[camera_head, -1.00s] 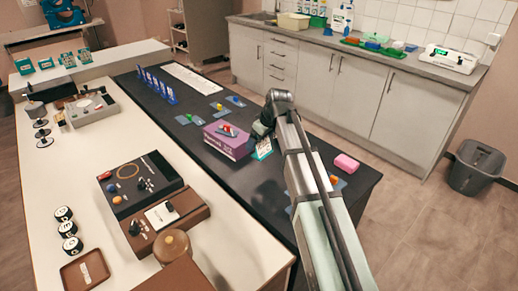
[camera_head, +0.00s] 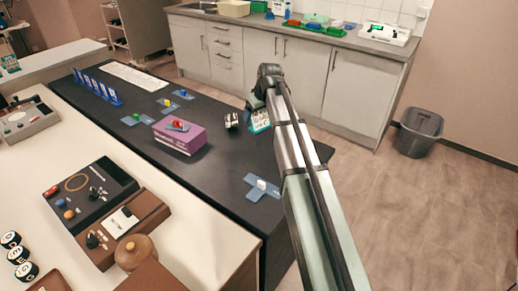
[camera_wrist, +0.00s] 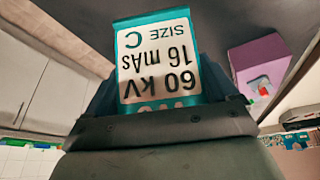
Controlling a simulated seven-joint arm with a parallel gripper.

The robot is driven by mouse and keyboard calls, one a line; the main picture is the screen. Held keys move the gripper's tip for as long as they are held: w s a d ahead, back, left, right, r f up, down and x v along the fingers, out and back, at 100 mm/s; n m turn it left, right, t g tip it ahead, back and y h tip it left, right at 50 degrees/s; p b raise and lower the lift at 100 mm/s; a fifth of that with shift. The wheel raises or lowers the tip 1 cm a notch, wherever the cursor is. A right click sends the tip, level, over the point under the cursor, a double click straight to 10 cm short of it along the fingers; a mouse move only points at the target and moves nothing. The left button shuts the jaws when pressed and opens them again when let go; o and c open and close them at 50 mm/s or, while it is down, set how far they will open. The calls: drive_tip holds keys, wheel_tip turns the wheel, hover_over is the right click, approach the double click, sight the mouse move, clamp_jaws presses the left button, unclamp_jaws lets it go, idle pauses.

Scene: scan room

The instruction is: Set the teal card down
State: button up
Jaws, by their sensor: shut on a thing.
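The teal card (camera_head: 260,120) is in my gripper (camera_head: 256,102), over the dark bench top near its far long edge. In the wrist view the card (camera_wrist: 158,60) stands out from the shut jaws. It has a teal border and a white label reading "60 kV 16 mAs SIZE C" upside down, with a further line partly hidden by the jaws. In the head view the card is to the right of the purple box (camera_head: 179,136) and apart from it. I cannot tell whether its lower edge touches the bench.
A small black-and-white object (camera_head: 231,120) stands just left of the card. Blue cards with coloured pieces lie on the dark bench (camera_head: 215,180), one (camera_head: 262,187) nearer me. Several blue upright cards (camera_head: 97,88) line the far left. The bench between box and near card is clear.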

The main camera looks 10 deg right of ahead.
sight(261, 124)
drive_tip(key=shift+w+m, duration=0.1)
drive_tip(key=shift+m, duration=0.4)
drive_tip(key=shift+f, duration=4.95)
drive_tip(key=shift+f, duration=0.1)
drive_tip(key=o, duration=0.8)
drive_tip(key=v, duration=1.2)
